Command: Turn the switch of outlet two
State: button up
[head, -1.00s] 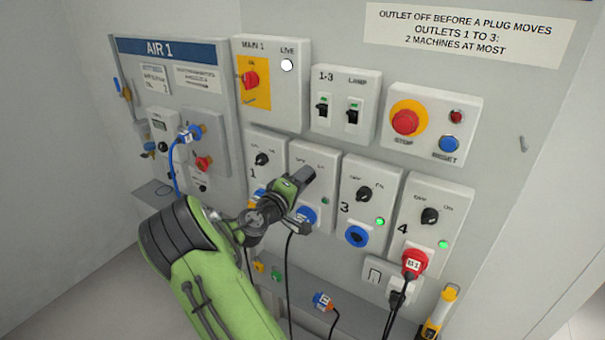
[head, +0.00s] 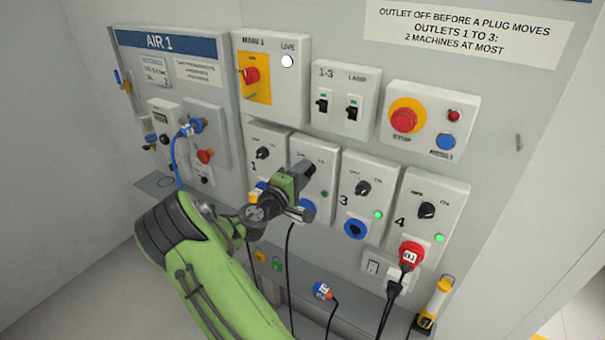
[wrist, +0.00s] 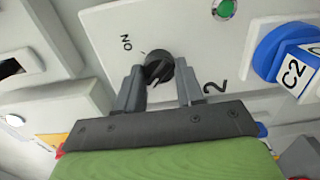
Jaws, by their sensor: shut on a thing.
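The outlet two panel (head: 325,166) is behind my gripper (head: 305,171) in the head view, and its switch is hidden there. In the wrist view, the black round switch (wrist: 157,66) sits between the two grey fingers of my gripper (wrist: 159,84), which is shut on it. The label ON and the number 2 show beside it; the OFF label is hidden. A light mark shows on the switch, but its exact setting is hard to read. Outlet two's green lamp (wrist: 224,9) looks dimmer in the head view than those of outlets three and four. A blue plug marked C2 (wrist: 297,72) is in the outlet.
Outlet three (head: 362,196) has a blue socket without a plug and a lit green lamp. Outlet four (head: 428,215) holds a red plug. A loose blue plug (head: 322,290) lies below. The red stop button (head: 404,120) is above right of my gripper.

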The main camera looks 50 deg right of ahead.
jog(key=o, duration=1)
jog(key=shift+o, duration=0.2)
jog(key=s+a, duration=0.1)
jog(key=a, duration=1.4)
jog(key=shift+s+a+b, duration=0.2)
jog(key=shift+a+b, duration=0.15)
jog(key=shift+a, duration=0.05)
